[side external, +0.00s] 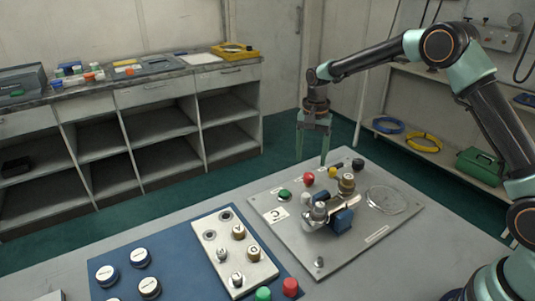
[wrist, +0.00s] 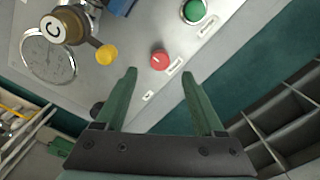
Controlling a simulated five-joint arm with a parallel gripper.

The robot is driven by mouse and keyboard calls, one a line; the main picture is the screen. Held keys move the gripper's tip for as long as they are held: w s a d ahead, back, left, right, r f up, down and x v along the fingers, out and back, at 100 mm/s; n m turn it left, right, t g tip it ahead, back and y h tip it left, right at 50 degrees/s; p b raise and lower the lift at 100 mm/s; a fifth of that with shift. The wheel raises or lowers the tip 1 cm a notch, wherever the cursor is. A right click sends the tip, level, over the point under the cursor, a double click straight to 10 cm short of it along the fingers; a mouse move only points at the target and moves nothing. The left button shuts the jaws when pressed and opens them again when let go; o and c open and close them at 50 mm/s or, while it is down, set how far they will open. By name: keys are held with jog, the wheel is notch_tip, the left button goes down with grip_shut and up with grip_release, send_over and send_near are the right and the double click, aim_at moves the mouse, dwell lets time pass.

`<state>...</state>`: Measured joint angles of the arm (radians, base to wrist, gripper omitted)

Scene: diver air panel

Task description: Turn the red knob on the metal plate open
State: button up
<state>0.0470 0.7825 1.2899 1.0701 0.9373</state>
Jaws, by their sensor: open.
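The red knob (side external: 308,179) sits near the far edge of the metal plate (side external: 290,238), between a green knob (side external: 284,195) and a small yellow knob (side external: 332,172). In the wrist view the red knob (wrist: 159,58) shows a pale pointer mark and lies ahead of the fingertips, roughly midway between them. My gripper (side external: 312,160) points down above the plate's far edge, its two green fingers spread. The wrist view shows the gripper (wrist: 158,75) open and empty, apart from the knob.
A brass and steel valve assembly with a blue block (side external: 342,220) stands on the plate near the knob. A round gauge (wrist: 47,53) is beside it. A blue mat (side external: 180,262) with a pale block of fittings (side external: 222,262) lies left. A cabinet (side external: 130,120) stands behind.

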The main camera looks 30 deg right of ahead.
aim_at(309, 175)
notch_tip(309, 175, down, 6)
jog(key=shift+f, duration=0.25)
grip_shut()
